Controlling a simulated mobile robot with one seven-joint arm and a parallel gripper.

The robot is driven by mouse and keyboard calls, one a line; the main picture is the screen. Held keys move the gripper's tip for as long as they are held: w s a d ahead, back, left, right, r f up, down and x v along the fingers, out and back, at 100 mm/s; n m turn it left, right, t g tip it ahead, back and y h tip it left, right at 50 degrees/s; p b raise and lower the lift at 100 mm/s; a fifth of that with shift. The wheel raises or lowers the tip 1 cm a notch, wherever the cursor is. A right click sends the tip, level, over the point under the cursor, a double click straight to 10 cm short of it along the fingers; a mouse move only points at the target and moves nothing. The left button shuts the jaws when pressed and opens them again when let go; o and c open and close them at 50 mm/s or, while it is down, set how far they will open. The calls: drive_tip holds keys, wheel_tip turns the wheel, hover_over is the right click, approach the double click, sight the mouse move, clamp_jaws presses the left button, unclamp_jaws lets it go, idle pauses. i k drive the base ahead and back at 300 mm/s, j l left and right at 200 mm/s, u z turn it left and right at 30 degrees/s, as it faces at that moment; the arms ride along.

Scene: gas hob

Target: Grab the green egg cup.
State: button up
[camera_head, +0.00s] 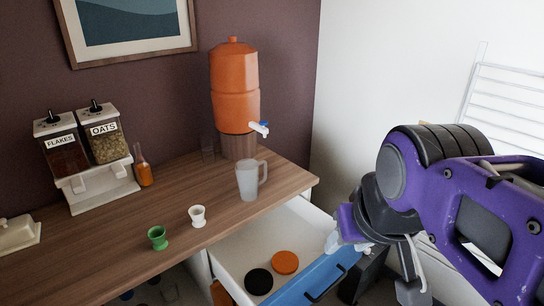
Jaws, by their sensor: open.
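The green egg cup (157,238) stands upright on the wooden counter, near its front edge, left of a white egg cup (197,216). My gripper (372,248) is at the right, by the open drawer and well apart from the green egg cup. It is open, and I see nothing held in it. Its fingers are partly hard to make out against the drawer and the dark objects behind.
A grey jug (248,182) and an orange water dispenser (235,88) stand farther back on the counter (110,236). A cereal dispenser (98,186), an orange bottle (144,172) and a butter dish (18,235) are left. An open drawer (236,243) juts out below, holding black and orange discs.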

sight(156, 233)
drive_tip(key=j+u, duration=0.15)
drive_tip(key=u, duration=1.05)
drive_tip(key=i+j, duration=0.1)
drive_tip(key=j, duration=0.4)
drive_tip(key=i+j, duration=0.1)
drive_tip(key=j, duration=0.4)
drive_tip(key=i+j, duration=0.1)
drive_tip(key=j, duration=0.45)
drive_tip(key=l, duration=0.3)
drive_tip(key=k+l, duration=0.1)
drive_tip(key=l, duration=0.2)
drive_tip(key=k+z, duration=0.05)
